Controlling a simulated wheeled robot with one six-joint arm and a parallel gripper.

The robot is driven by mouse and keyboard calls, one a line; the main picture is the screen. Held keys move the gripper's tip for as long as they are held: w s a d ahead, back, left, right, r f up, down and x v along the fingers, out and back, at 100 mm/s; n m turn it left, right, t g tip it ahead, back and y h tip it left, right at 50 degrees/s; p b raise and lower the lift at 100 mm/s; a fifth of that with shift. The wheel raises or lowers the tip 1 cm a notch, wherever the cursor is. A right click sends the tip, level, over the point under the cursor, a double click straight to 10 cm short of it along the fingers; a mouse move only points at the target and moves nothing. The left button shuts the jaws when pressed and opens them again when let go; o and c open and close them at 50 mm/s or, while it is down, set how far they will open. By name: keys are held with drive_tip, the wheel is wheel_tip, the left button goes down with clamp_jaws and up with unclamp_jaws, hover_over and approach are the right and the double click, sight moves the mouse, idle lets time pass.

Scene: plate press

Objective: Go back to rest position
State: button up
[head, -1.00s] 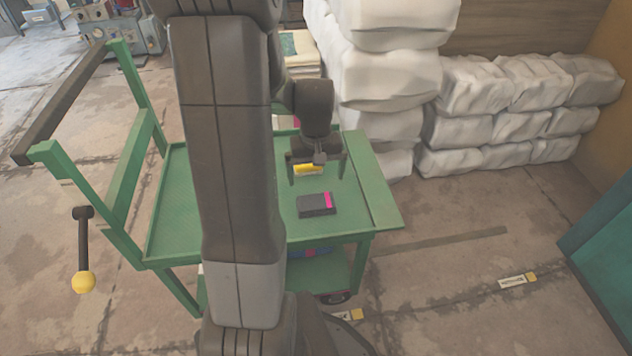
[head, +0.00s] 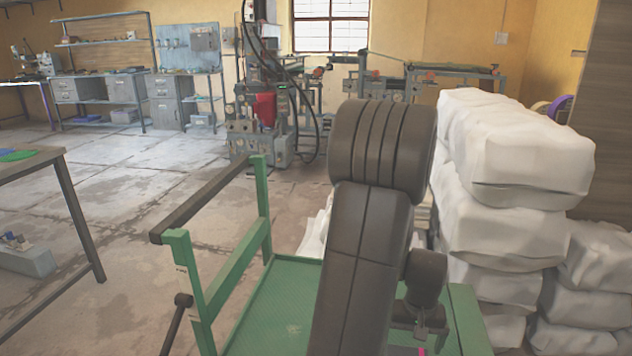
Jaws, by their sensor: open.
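My gripper (head: 419,328) is near the bottom edge of the head view, over the right part of the green cart (head: 285,300). Its jaws are open, and I see nothing held between them. My dark arm stands in front of the cart and hides much of its top. A small bit of pink (head: 421,351) shows below the gripper at the picture's bottom edge; the rest of that thing is cut off.
White wrapped bales (head: 515,165) are stacked close to the right of my arm. The cart's handle frame (head: 215,200) rises at the left. A table (head: 60,190) stands at far left. Machines (head: 265,120) and workbenches (head: 115,90) line the back. Open floor lies left of the cart.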

wheel_tip(320, 180, down, 6)
drive_tip(key=shift+r+b, duration=0.1)
drive_tip(key=shift+b, duration=0.75)
drive_tip(key=shift+r+p, duration=0.9)
drive_tip(key=shift+r, duration=1.15)
